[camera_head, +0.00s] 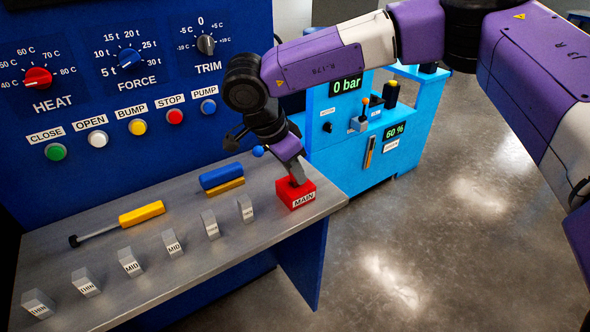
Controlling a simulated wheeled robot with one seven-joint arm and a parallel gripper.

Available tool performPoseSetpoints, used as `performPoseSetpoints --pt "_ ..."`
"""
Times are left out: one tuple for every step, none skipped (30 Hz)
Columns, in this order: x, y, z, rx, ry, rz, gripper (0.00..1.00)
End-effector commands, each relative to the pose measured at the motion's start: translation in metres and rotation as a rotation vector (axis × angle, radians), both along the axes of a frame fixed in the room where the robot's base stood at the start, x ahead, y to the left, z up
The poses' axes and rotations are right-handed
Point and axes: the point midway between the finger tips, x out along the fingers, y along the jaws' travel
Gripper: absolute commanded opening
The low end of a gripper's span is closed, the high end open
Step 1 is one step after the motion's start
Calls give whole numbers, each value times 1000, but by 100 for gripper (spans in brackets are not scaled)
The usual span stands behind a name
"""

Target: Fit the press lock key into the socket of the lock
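A red block labelled MAIN (296,194) sits at the right end of the grey bench, next to its edge. My gripper (298,178) points down right above this block, its grey tip at or very near the block's top. I cannot tell whether the grey piece there is only my fingers or also a held key. The finger gap is too small and too covered to read. No separate key can be made out for sure, and no lock socket shows clearly; whether the red block is the lock or the key, I cannot tell.
On the grey bench (200,262) lie a yellow-handled tool (141,213), a blue-and-yellow block (221,178) and a row of several grey labelled blocks (131,262). A small blue ball (258,151) shows beside my wrist. The blue control panel (180,95) rises behind; a light-blue cabinet (345,150) stands right.

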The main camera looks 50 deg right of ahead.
Motion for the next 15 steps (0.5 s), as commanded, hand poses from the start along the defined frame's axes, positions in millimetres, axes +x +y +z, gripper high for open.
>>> performPoseSetpoints --pt "0 0 0 0 0 0 28" --pt "0 0 1 0 0 0 34" --pt "0 0 1 0 0 0 42" --pt "0 0 1 0 0 0 43" --pt "0 0 1 0 0 0 43" --pt "0 0 1 0 0 0 43" --pt "0 0 1 0 0 0 43" --pt "0 0 1 0 0 0 43" --pt "0 0 1 0 0 0 43" --pt "0 0 1 0 0 0 43" --pt "0 0 0 0 0 0 43" --pt "0 0 1 0 0 0 43" --pt "0 0 2 0 -1 0 43" --pt "1 1 3 0 -1 0 43" --pt "1 2 6 -1 -2 1 43"
